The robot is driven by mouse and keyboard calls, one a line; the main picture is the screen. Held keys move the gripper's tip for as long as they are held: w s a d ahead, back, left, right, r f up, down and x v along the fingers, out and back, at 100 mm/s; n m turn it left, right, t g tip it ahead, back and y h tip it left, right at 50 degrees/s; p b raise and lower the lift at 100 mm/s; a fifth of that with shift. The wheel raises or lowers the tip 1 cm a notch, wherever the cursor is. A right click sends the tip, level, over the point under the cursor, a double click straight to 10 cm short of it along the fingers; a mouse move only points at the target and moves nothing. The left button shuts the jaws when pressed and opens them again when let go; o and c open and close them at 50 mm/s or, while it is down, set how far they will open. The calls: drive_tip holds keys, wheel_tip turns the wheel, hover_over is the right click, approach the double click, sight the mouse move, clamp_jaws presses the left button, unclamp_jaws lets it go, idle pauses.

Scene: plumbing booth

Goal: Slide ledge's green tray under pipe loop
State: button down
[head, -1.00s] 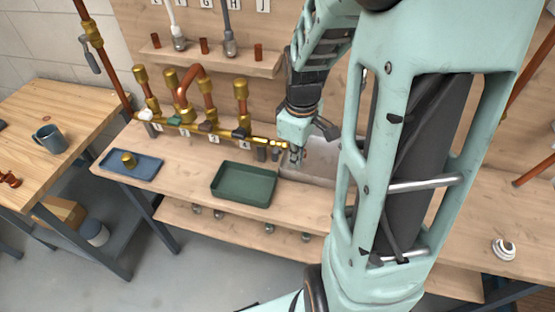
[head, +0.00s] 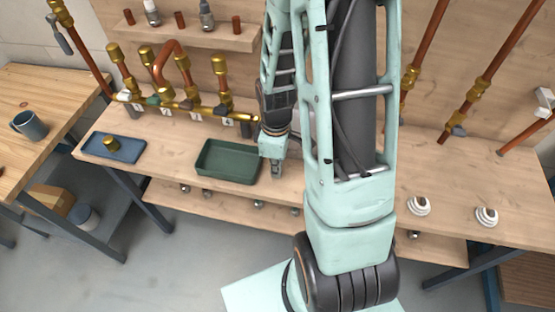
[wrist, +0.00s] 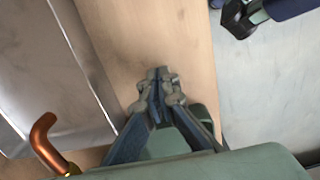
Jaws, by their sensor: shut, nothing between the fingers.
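In the head view the dark green tray (head: 228,173) lies empty on the wooden ledge, near its front edge. The copper pipe loop (head: 160,60) is an upside-down U on the brass manifold, behind and to the left of the tray. My gripper (head: 277,174) points down just right of the tray's right end; a small gap seems to separate them. In the wrist view my gripper (wrist: 157,76) has its fingertips together with nothing between them. A copper bend (wrist: 42,138) shows at lower left there. The wrist view's lower part is mostly blocked by a pale green shape.
A blue tray (head: 128,155) with a brass fitting (head: 110,143) sits left on the ledge. The brass manifold (head: 185,113) runs behind the green tray. A mug (head: 28,125) stands on the left table. White round fittings (head: 419,206) lie to the right. A metal plate (wrist: 50,60) shows in the wrist view.

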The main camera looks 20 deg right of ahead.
sight(219, 163)
drive_tip(key=shift+w+a+r, duration=0.15)
drive_tip(key=shift+w+a, duration=1)
drive_tip(key=shift+a, duration=0.3)
drive_tip(key=shift+a, duration=0.1)
drive_tip(key=w+a, duration=0.2)
drive_tip(key=a, duration=0.1)
drive_tip(key=w+a+b, duration=0.1)
drive_tip(key=w+a, duration=0.2)
drive_tip(key=a, duration=0.1)
drive_tip(key=w+a, duration=0.3)
drive_tip(key=shift+a, duration=0.4)
drive_tip(key=shift+s+d, duration=0.1)
